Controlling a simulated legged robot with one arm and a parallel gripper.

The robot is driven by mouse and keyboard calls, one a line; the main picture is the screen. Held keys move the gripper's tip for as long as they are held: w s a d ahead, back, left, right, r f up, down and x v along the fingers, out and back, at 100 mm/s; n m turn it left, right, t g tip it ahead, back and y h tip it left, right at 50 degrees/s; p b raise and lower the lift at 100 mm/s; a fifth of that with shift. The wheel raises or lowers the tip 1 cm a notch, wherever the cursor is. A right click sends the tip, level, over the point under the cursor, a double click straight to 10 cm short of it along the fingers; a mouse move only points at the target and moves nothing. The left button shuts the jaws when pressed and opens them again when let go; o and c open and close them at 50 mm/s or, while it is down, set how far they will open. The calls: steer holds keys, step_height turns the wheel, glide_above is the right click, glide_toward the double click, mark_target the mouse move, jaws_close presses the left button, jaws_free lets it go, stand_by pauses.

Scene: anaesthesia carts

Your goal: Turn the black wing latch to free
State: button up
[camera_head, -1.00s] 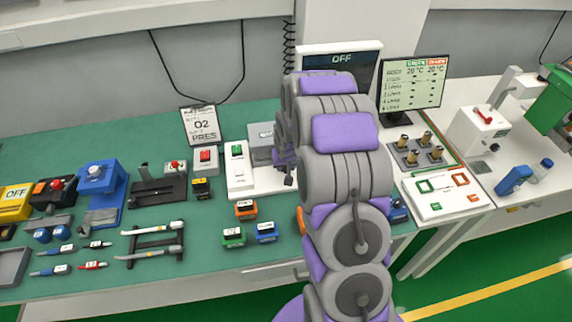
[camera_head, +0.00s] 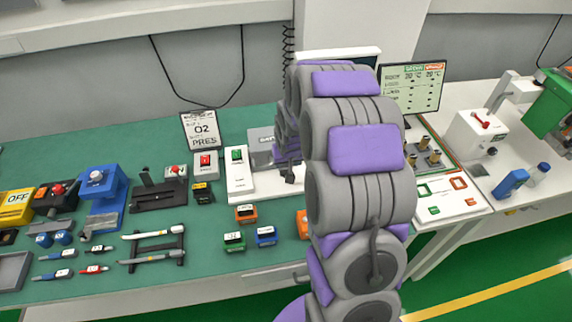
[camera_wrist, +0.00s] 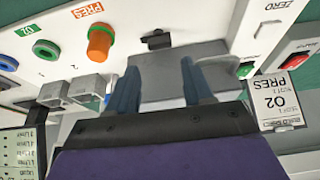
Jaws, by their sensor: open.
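A small black piece (camera_wrist: 157,40), which looks like the wing latch, sits on the white panel (camera_wrist: 200,16) at the top middle of the wrist view. My gripper (camera_wrist: 160,68) is open, its two blue-grey fingers apart and pointing toward that side of the panel. The black piece lies beyond the fingertips, roughly in line with the gap. A grey box (camera_wrist: 172,72) shows between the fingers; I cannot tell whether they touch it. In the head view my arm hides most of the gripper and the latch area.
An orange knob (camera_wrist: 101,42) marked PRES and a green-ringed port (camera_wrist: 46,49) lie left of the latch. An O2 PRES card (camera_wrist: 277,102) and a red switch (camera_wrist: 301,52) are at the right. In the head view, small coloured blocks (camera_head: 266,235) stand near the bench's front edge.

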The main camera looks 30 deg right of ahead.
steer(key=p+v, duration=0.1)
steer(key=v, duration=0.8)
steer(key=shift+r, duration=0.35)
steer(key=shift+s, duration=0.1)
